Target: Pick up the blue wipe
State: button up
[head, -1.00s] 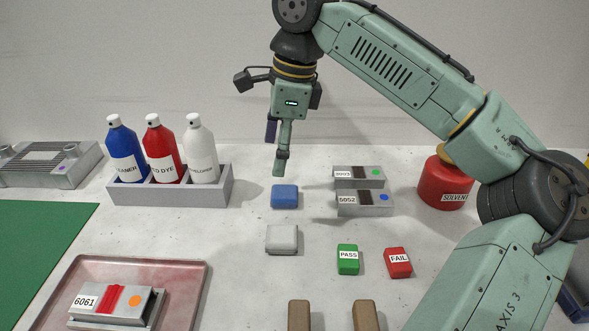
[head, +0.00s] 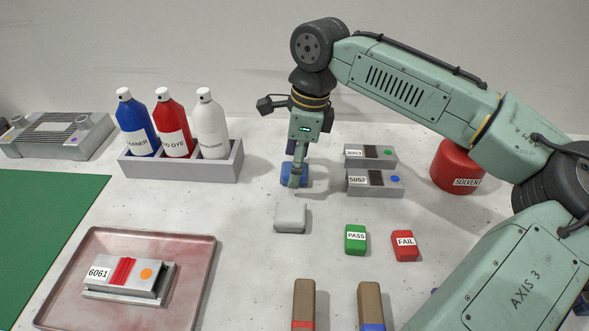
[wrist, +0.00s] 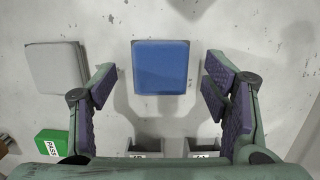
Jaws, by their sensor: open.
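The blue wipe (head: 286,176) is a small folded block lying flat on the light bench, partly hidden behind my gripper in the head view. In the wrist view the blue wipe (wrist: 160,67) shows whole, ahead of my fingers and centred between them. My gripper (head: 296,180) points down at the wipe. In the wrist view my gripper (wrist: 160,85) is open and empty, one purple-padded finger on each side with a gap to the wipe. How far the fingertips are above the bench is hard to tell.
A white wipe (head: 292,218) lies in front of the blue one. A bottle rack (head: 182,172) stands to the left. Green PASS (head: 355,239) and red FAIL (head: 405,246) blocks are at front right.

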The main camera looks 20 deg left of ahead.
jog(key=shift+f, duration=0.35)
jog(key=shift+c, duration=0.4)
jog(key=c, duration=1)
